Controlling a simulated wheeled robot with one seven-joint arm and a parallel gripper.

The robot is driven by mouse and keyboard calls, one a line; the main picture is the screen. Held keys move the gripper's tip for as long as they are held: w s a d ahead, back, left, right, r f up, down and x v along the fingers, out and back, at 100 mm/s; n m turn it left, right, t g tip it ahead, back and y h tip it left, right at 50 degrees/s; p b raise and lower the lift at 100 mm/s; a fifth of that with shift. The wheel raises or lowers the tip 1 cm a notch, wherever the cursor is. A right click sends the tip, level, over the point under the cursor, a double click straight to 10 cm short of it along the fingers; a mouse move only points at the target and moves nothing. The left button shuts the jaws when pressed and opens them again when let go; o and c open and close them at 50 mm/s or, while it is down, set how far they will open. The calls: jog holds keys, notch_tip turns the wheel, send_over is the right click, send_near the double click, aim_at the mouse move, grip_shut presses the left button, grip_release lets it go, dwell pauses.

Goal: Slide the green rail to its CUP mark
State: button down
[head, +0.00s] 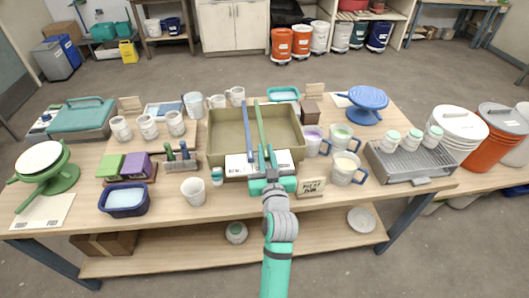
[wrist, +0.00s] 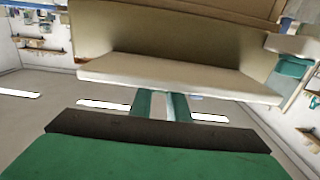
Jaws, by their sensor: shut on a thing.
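A tan basin (head: 228,112) stands mid-table. The green rail (head: 260,125) and a blue rail (head: 244,120) lie across it from back to front, the green one on the right. My gripper (head: 268,162) is at the near end of the green rail, over the basin's front edge, and is shut on it. A white marked strip (head: 240,165) runs along the front; its marks are too small to read. In the wrist view my fingers (wrist: 161,106) reach under a pale ledge (wrist: 180,78); the held part is mostly hidden.
Cups with coloured glaze (head: 341,137) and a cream-filled mug (head: 346,167) stand close on the right. A small sign (head: 311,187) is just right of my wrist. A white cup (head: 194,191) and a small jar (head: 217,176) stand left of it.

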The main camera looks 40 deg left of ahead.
jog(key=c, duration=1.7)
grip_release()
jog(key=shift+d, duration=0.1)
jog(key=v, duration=1)
jog(key=shift+s+d, duration=0.25)
jog(key=shift+s, duration=0.05)
jog(key=s+d+f+m+t+h, duration=0.1)
jog(key=s+d+f+m+h, duration=0.35)
jog(key=d+f, duration=0.3)
jog(key=s+d+f+m+t+h, duration=0.2)
jog(key=s+d+f+m+h, duration=0.25)
jog(key=d, duration=0.45)
jog(key=s+d+h, duration=0.1)
jog(key=s+d, duration=0.3)
jog(key=s, duration=0.2)
jog(key=s+d+f+h, duration=0.1)
jog(key=s+d, duration=0.3)
jog(key=s, duration=0.3)
jog(key=s+d+f+h, duration=0.1)
jog(key=s+d, duration=0.3)
jog(key=s, duration=0.2)
jog(key=shift+s+h, duration=0.15)
jog(key=shift+h, duration=0.25)
